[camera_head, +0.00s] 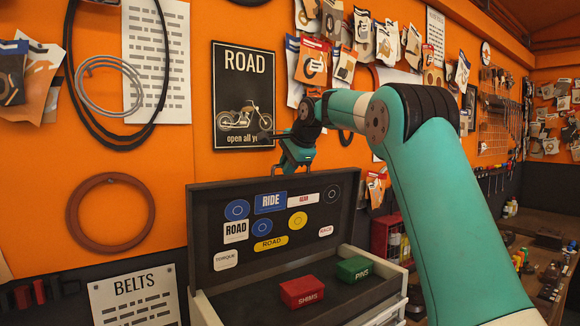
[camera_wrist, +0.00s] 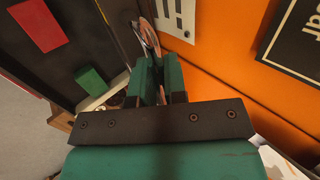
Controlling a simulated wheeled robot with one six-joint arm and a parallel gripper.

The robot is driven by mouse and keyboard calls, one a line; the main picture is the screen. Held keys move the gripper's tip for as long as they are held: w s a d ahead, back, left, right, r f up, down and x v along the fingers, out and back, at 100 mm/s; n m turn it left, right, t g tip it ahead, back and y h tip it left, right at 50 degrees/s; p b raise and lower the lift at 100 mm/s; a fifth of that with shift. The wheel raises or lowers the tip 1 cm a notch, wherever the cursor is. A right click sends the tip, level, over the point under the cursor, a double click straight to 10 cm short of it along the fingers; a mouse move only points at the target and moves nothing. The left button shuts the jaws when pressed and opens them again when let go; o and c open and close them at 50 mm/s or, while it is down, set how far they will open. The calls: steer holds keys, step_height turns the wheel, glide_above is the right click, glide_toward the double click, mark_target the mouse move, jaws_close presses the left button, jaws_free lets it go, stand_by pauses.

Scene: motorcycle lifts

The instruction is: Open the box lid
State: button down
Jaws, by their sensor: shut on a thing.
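The dark box lid (camera_head: 345,205) stands raised, close to upright, at the back of the box. Its inner face carries several stickers and faces the head camera. The open box (camera_head: 362,296) holds a red SHIMS case (camera_head: 302,291) and a green PINS case (camera_head: 353,269). My gripper (camera_head: 291,170) reaches down to the lid's top edge and is shut on it. In the wrist view my gripper's green fingers (camera_wrist: 159,75) are close together, and the grip on the lid is mostly hidden between them.
An orange wall with a ROAD poster (camera_head: 243,96), hoses and hanging packets is close behind the lid. A BELTS sign (camera_head: 135,297) is at lower left. A red cabinet (camera_head: 385,236) with bottles and a workbench (camera_head: 535,250) are on the right.

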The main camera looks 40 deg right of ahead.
steer(key=c, duration=1.5)
jaws_free()
steer(key=shift+f, duration=0.15)
steer(key=shift+o, duration=0.2)
steer(key=v, duration=1.2)
